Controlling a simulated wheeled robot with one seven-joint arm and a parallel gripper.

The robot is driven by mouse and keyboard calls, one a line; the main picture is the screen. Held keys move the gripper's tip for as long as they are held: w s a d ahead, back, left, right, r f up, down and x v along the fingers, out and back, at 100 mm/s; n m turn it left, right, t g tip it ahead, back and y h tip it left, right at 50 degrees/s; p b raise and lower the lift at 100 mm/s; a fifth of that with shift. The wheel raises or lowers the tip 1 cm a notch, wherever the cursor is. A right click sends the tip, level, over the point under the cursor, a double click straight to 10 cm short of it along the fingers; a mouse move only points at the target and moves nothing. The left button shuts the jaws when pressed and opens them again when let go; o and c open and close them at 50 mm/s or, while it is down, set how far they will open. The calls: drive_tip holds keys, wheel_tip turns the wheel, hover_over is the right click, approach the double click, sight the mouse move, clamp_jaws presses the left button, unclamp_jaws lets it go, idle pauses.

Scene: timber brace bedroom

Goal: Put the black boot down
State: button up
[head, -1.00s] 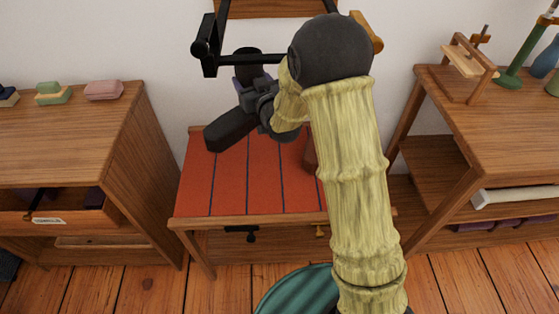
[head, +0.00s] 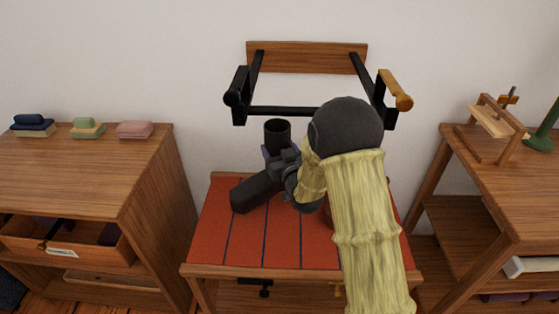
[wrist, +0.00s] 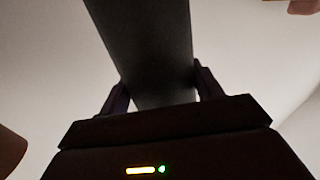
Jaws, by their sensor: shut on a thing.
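The black boot (head: 278,132) shows its round open top in the head view, its shaft roughly upright. My gripper (head: 268,151) is shut on the shaft, above the back part of a red bench top with dark stripes (head: 246,246). In the wrist view the dark shaft (wrist: 152,50) runs up between the two fingers of my gripper (wrist: 160,85).
A wall rack (head: 305,57) with black bars and a wooden knob hangs behind the bench. A wooden cabinet (head: 85,180) stands left, a wooden table (head: 505,190) right. A reddish-brown thing (head: 328,214) is partly hidden by my arm. The bench's front left is clear.

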drive_tip(key=f, duration=0.1)
drive_tip(key=f+b, duration=0.1)
drive_tip(key=shift+a+f, duration=0.2)
drive_tip(key=shift+f, duration=0.7)
drive_tip(key=shift+d+r, duration=0.1)
drive_tip(key=o, duration=1.6)
drive_tip(key=shift+o, duration=0.2)
drive_tip(key=shift+s, duration=0.1)
drive_tip(key=p+v, duration=0.1)
drive_tip(key=v, duration=1)
drive_tip(key=shift+s+d, duration=0.2)
drive_tip(key=shift+s, duration=0.15)
